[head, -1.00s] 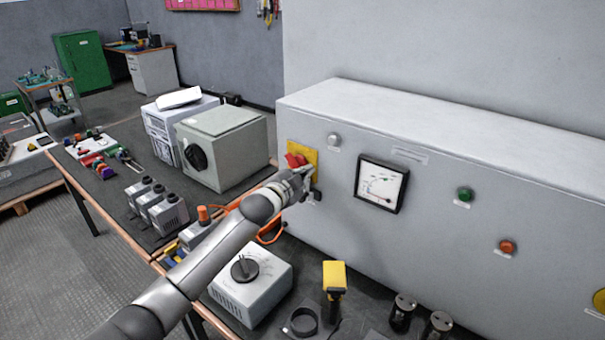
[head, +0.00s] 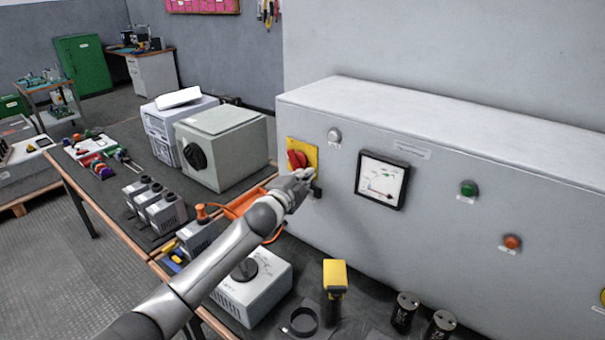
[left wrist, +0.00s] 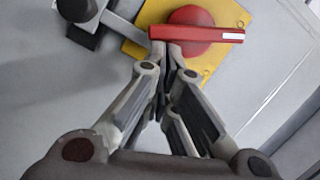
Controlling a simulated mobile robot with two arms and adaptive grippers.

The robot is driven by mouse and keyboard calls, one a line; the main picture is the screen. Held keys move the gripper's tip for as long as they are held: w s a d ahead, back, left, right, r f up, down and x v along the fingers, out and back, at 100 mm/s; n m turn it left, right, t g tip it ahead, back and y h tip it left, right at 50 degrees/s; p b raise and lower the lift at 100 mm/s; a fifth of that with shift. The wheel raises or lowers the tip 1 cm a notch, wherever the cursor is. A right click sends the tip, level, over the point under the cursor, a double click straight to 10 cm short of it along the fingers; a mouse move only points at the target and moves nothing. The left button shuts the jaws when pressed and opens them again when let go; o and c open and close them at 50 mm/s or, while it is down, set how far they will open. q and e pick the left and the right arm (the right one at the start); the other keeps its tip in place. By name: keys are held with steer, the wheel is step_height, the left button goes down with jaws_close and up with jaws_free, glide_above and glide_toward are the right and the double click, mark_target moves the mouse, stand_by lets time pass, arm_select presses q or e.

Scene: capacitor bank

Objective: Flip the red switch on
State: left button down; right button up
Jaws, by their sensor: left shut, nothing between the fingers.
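The red switch (head: 297,159) is a rotary handle on a yellow plate (head: 312,151) at the left end of the grey cabinet's front. In the left wrist view the red switch (left wrist: 195,33) shows as a bar with a white mark at one end, lying across its round hub. My left gripper (head: 311,176) is shut and empty, just below and right of the switch. In the left wrist view its fingertips (left wrist: 168,50) are at the handle's edge near its unmarked end; I cannot tell whether they touch. My right gripper is not in view.
A black-and-grey knob (left wrist: 85,15) sits beside the yellow plate. The grey cabinet (head: 430,230) also carries a white lamp (head: 334,135), a meter (head: 382,181), a green button (head: 468,188) and a red one (head: 512,242). A yellow-topped tool (head: 334,275) stands on the bench below.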

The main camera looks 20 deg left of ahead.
arm_select(q)
steer(key=a+f+m+t+b, duration=0.1)
steer(key=m+b, duration=0.2)
steer(key=m, duration=0.1)
steer(key=w+a+f+m+t+b, duration=0.1)
steer(key=m+b, duration=0.3)
steer(key=a+f+m+h+b, duration=0.1)
steer(key=m+b, duration=0.2)
steer(key=m, duration=0.1)
steer(key=shift+w+a+f+t, duration=0.15)
steer(key=shift+a+f+t, duration=0.1)
steer(key=shift+f+t, duration=0.15)
steer(key=shift+a, duration=0.1)
stand_by(0.7)
steer(key=v, duration=1.2)
stand_by(0.3)
